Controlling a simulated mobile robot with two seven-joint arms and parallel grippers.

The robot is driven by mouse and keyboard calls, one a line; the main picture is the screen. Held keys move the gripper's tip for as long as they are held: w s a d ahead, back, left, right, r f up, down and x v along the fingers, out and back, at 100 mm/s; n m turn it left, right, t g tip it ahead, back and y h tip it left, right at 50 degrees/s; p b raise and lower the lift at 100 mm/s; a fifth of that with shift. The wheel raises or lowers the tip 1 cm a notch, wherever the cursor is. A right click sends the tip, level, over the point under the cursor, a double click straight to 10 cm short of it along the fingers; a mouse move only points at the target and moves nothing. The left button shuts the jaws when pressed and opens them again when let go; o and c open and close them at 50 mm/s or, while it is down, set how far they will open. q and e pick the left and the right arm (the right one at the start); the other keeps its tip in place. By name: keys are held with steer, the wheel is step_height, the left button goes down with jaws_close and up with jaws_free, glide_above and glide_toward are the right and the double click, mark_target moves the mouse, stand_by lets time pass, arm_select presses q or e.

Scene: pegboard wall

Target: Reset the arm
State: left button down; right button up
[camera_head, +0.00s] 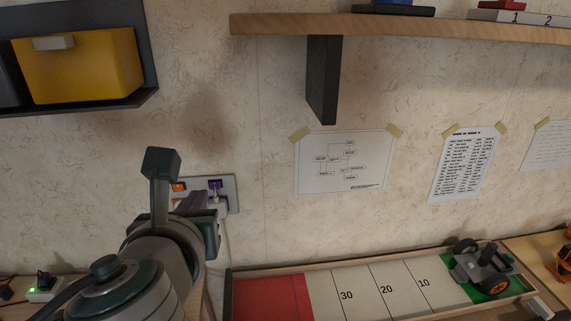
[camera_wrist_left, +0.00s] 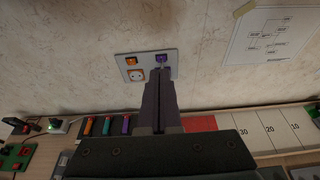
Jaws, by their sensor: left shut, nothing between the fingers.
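My left arm comes in from the lower left in the head view. Its gripper (camera_head: 192,203) is near the wall, in front of a grey wall panel (camera_head: 232,190) and covering part of it. In the left wrist view my left gripper (camera_wrist_left: 160,84) has its two dark fingers together, with nothing between them. The fingertips appear just below a purple switch (camera_wrist_left: 160,58) on the panel. I cannot tell whether they touch it. An orange switch (camera_wrist_left: 131,61) and a round socket (camera_wrist_left: 136,76) are on the panel's left half. My right gripper is in neither view.
A wooden shelf (camera_head: 420,28) with a dark bracket (camera_head: 322,80) juts out at the upper right. A yellow bin (camera_head: 80,65) hangs at the upper left. Below lies a numbered track (camera_head: 365,292) with a small wheeled vehicle (camera_head: 482,268) at its right end. Papers are taped to the wall.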

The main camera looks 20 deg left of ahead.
arm_select(q)
steer(key=shift+s, duration=0.1)
stand_by(0.4)
steer(key=s+d+f+n+g+h, duration=0.2)
steer(key=s+d+n+g+h, duration=0.15)
steer(key=s+n, duration=0.8)
steer(key=s+d+f+n+g+h, duration=0.25)
steer(key=s+n+g, duration=0.4)
steer(key=n, duration=0.85)
step_height(320, 180, up, 35)
steer(key=s+d+n+t+h+p, duration=0.1)
steer(key=s+d+p, duration=0.1)
steer(key=p, duration=3.2)
steer(key=shift+r+h, duration=0.15)
steer(key=shift+h, duration=0.15)
steer(key=shift+s, duration=0.1)
